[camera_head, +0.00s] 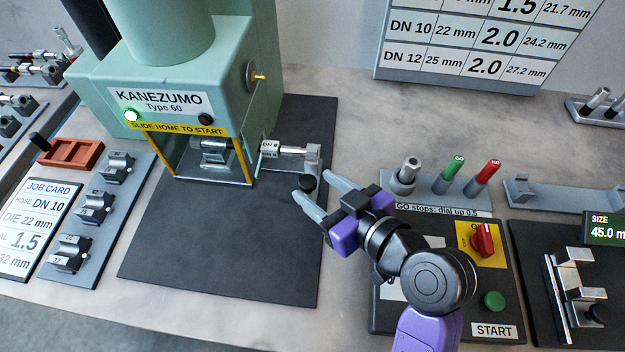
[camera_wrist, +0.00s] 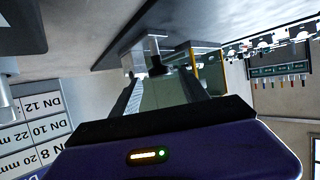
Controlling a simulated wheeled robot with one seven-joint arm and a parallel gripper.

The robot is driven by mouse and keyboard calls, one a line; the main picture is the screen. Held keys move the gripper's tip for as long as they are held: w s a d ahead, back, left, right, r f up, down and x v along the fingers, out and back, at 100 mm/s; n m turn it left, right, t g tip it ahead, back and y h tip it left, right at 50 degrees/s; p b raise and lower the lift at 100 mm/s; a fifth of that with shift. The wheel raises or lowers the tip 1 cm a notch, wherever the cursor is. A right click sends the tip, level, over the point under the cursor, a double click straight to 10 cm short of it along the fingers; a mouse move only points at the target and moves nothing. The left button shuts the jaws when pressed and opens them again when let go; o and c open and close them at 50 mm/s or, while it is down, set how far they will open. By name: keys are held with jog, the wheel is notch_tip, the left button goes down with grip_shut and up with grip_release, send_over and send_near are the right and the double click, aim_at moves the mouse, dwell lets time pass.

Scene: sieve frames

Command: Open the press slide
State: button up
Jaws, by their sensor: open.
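The green press (camera_head: 180,70) stands at the back left, its green lamp lit above a yellow "SLIDE HOME TO START" strip. Its slide (camera_head: 285,150) sticks out to the right of the press mouth, bearing a light fitting labelled DN 8 and an upright end block (camera_head: 313,158). A black knob (camera_head: 307,183) sits at the block's near side. My gripper (camera_head: 313,184) is open, its fingertips around or just short of the knob; I cannot tell if they touch it. In the wrist view, the knob (camera_wrist: 157,62) shows beyond and between the open fingers (camera_wrist: 160,85).
A dark mat (camera_head: 220,240) lies under the press, mostly clear in front. To the right stand a gauge holder (camera_head: 430,187) with green and red plugs and a control box (camera_head: 440,310) with a red dial and START button. Dies (camera_head: 95,205) sit on a rack at left.

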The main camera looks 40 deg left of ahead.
jog(key=shift+x, duration=1.2)
grip_shut()
jog(key=shift+d, duration=0.1)
dwell(0.5)
